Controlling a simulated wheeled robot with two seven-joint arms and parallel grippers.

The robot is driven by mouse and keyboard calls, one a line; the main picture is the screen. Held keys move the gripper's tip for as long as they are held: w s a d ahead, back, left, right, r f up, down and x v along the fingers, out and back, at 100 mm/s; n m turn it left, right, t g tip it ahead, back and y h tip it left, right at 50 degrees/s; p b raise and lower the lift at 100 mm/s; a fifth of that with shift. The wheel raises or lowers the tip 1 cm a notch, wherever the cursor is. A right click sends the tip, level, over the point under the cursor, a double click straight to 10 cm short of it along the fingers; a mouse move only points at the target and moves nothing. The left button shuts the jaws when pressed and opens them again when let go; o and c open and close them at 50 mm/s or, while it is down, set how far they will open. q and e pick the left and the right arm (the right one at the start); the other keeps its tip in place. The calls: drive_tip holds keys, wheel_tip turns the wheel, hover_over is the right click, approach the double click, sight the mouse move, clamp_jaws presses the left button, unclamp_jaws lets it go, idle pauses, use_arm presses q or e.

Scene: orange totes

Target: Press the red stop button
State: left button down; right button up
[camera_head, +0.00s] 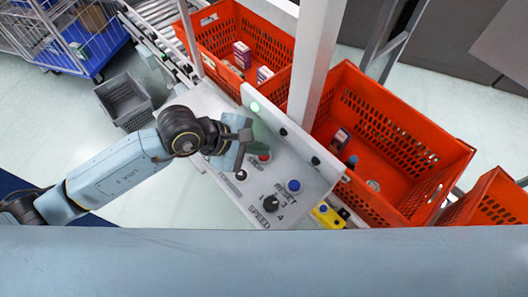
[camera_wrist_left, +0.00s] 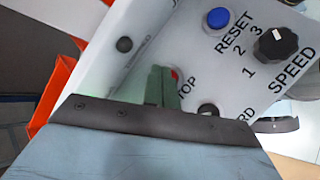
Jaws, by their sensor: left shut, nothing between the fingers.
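The red stop button (camera_head: 264,158) sits on the white control panel (camera_head: 232,193), above the partly covered "STOP" lettering. In the left wrist view only a sliver of the red button (camera_wrist_left: 176,73) shows beside the finger, with "TOP" readable next to it. My left gripper (camera_head: 245,135) is shut and empty, just beside the button at its upper left in the head view. Its fingers also show in the left wrist view (camera_wrist_left: 162,85), overlapping the button. I cannot tell whether they touch it. My right gripper is not in view.
A blue reset button (camera_head: 294,186) and black speed knob (camera_head: 270,203) share the panel. A green light (camera_head: 254,106) shows on its raised back edge. Orange totes (camera_head: 440,150) with small items stand behind. A grey crate (camera_head: 124,101) stands at the left.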

use_arm(q)
drive_tip(key=shift+f+b, duration=0.5)
idle(0.3)
drive_tip(key=shift+r, duration=0.1)
drive_tip(key=shift+r+p, duration=0.6)
drive_tip(key=shift+r, duration=0.2)
drive_tip(key=shift+r, duration=0.15)
drive_tip(key=shift+r+p, duration=1.65)
drive_tip(key=shift+r, duration=0.8)
drive_tip(key=shift+f, duration=0.1)
